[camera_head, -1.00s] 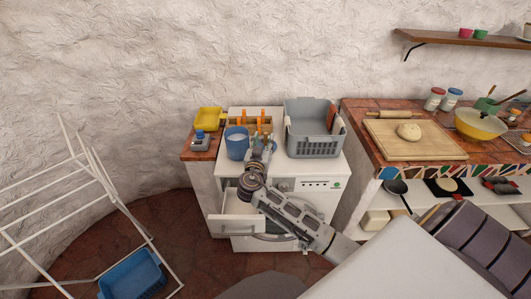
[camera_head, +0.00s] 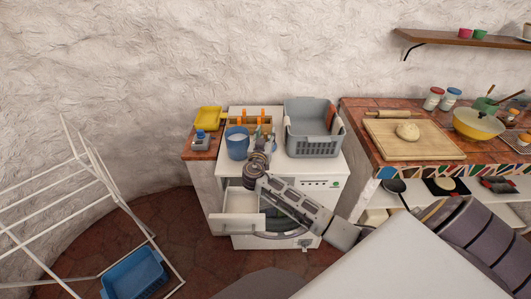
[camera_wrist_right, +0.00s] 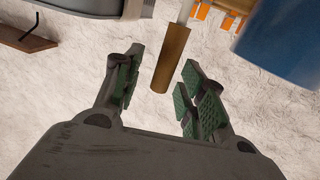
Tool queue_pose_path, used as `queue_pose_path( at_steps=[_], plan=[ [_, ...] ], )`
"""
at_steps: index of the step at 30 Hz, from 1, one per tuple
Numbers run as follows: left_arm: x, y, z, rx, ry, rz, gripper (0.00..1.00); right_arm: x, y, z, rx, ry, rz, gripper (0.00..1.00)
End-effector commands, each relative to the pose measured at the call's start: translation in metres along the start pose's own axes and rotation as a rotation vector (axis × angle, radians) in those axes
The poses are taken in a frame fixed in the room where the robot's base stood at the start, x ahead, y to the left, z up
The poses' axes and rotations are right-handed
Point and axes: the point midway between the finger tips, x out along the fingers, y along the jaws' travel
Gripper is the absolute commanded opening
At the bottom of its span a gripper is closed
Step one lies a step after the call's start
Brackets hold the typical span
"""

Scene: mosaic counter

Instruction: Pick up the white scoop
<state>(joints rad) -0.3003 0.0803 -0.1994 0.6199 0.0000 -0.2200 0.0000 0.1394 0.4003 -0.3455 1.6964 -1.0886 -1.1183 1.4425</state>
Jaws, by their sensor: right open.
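My right gripper (camera_head: 264,141) is over the white washing machine, between the blue bucket (camera_head: 237,142) and the grey basket. In the right wrist view its green-padded fingers (camera_wrist_right: 157,98) are open and apart. A brown cylindrical handle (camera_wrist_right: 170,62) with a whitish shaft lies in the gap between the fingertips, and the fingers do not close on it. It may belong to the white scoop; the scoop's head is not visible. In the head view the gripper covers that spot. My left gripper is not in view.
The blue bucket also shows close by in the wrist view (camera_wrist_right: 285,40). The grey basket (camera_head: 315,148) stands right of the gripper. Orange pegs (camera_head: 264,116) stand behind. A white drawer (camera_head: 240,222) is pulled out below. A drying rack (camera_head: 75,215) stands left.

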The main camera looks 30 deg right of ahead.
Motion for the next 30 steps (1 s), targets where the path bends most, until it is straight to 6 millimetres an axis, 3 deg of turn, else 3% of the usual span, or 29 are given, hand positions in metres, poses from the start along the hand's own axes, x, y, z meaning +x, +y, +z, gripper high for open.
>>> queue_pose_path(
  at_steps=[2,11,23,30],
  plan=[
    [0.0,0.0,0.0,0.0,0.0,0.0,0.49,0.0,0.0,0.0,0.0,0.0,0.0,0.4],
    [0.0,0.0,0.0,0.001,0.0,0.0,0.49,0.0,0.0,0.0,0.0,0.0,0.0,0.01],
    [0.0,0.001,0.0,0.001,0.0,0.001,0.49,0.0,0.0,-0.002,0.001,0.001,0.0,0.0],
    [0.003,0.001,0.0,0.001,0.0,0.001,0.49,0.0,0.0,-0.019,0.004,0.002,0.001,0.0]
  ],
)
